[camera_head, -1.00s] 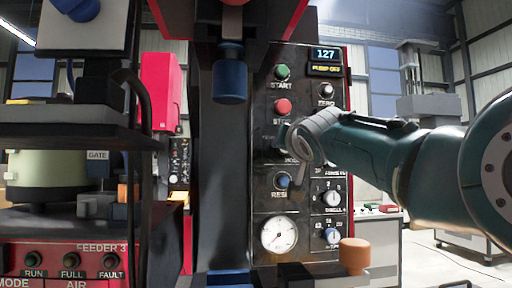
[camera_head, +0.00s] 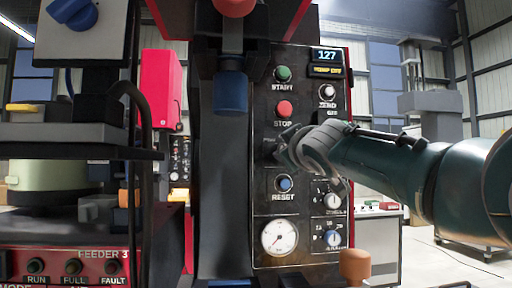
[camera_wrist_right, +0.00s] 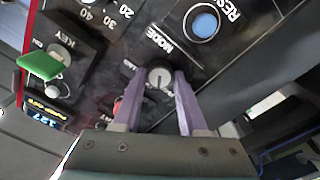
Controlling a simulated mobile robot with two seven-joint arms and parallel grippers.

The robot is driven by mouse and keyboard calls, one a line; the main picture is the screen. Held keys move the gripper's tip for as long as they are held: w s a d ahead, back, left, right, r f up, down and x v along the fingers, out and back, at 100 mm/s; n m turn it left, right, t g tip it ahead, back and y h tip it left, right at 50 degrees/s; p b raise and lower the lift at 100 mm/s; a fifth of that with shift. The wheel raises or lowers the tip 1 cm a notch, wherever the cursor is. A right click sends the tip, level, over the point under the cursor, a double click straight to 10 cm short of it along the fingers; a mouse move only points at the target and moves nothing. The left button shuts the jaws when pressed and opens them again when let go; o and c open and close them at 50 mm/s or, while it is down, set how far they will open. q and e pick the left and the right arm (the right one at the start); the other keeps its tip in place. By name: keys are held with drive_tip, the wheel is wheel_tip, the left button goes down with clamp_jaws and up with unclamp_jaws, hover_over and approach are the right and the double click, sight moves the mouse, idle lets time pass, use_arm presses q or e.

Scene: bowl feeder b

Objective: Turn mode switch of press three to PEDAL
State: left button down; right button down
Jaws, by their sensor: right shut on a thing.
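The knob's exact pointing direction and the PEDAL mark cannot be read. My left gripper is not in view.
The blue RESET button (camera_head: 285,184) sits close below the gripper. Smaller knobs (camera_head: 332,200) and a gauge (camera_head: 279,237) are lower on the panel. A green key switch (camera_wrist_right: 40,65) shows in the wrist view. Feeder 3 (camera_head: 75,262) stands at left.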

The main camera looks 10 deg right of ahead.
drive_tip(key=shift+n, duration=1.1)
drive_tip(key=shift+c, duration=2.2)
unclamp_jaws()
drive_tip(key=s+p, duration=0.4)
drive_tip(key=s, duration=0.6)
drive_tip(key=shift+f, duration=0.25)
